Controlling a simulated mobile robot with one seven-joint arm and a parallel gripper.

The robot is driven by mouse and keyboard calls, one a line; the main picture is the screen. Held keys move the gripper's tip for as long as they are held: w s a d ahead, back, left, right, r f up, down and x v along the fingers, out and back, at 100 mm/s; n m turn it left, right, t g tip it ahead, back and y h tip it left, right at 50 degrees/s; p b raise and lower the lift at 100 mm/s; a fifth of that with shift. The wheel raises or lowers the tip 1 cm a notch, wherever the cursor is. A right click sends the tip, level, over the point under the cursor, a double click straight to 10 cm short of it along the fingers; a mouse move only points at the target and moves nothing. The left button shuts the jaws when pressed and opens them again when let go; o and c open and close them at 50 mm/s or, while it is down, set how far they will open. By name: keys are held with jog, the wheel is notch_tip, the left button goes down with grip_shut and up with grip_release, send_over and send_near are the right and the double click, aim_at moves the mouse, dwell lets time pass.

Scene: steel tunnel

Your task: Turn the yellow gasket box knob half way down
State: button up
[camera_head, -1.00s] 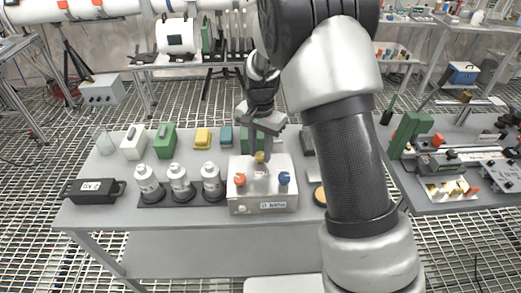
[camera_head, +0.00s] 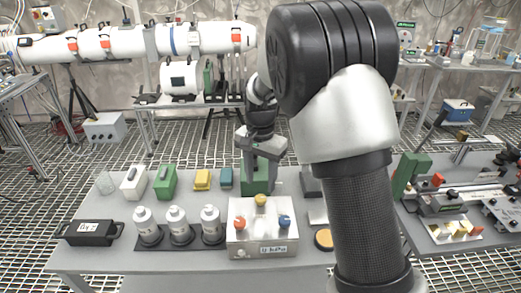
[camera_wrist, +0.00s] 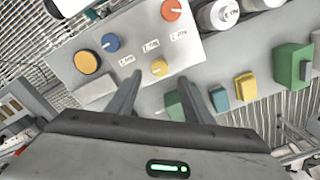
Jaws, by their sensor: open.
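The gasket box (camera_head: 262,240) is a pale metal box on the grey table. Its yellow knob (camera_head: 260,200) is at the back middle of the top, with an orange knob (camera_head: 240,222) front left and a blue knob (camera_head: 284,222) front right. My gripper (camera_head: 258,160) is above and behind the box, open and empty, apart from the yellow knob. In the wrist view the yellow knob (camera_wrist: 158,68) shows between and just beyond the open fingertips (camera_wrist: 159,80). A light pointer mark shows on it, but its exact angle is hard to read.
White-capped bottles (camera_head: 177,225) stand left of the box, beside a black case (camera_head: 88,232). Small green, yellow and teal blocks (camera_head: 203,180) line the back of the table. A green block (camera_head: 258,178) stands behind the box. A round orange-topped item (camera_head: 323,239) lies to its right.

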notch_tip(320, 180, up, 11)
jog(key=shift+r+p, duration=0.2)
jog(key=shift+p, duration=0.2)
dwell(4.0)
jog(key=s+d+r+n+t+p, duration=0.25)
jog(key=s+d+r, duration=0.35)
jog(key=s+r, duration=0.55)
jog(key=s+d+n+t+p, duration=0.1)
jog(key=s+d+n+p, duration=0.1)
jog(key=s, duration=0.5)
jog(key=s+d+r+n+t+p, duration=0.1)
jog(key=s+d+n+t, duration=0.1)
jog(key=s, duration=0.5)
jog(key=shift+s+d+r+p, duration=0.2)
jog(key=shift+d+r+p, duration=0.15)
jog(key=shift+d, duration=0.1)
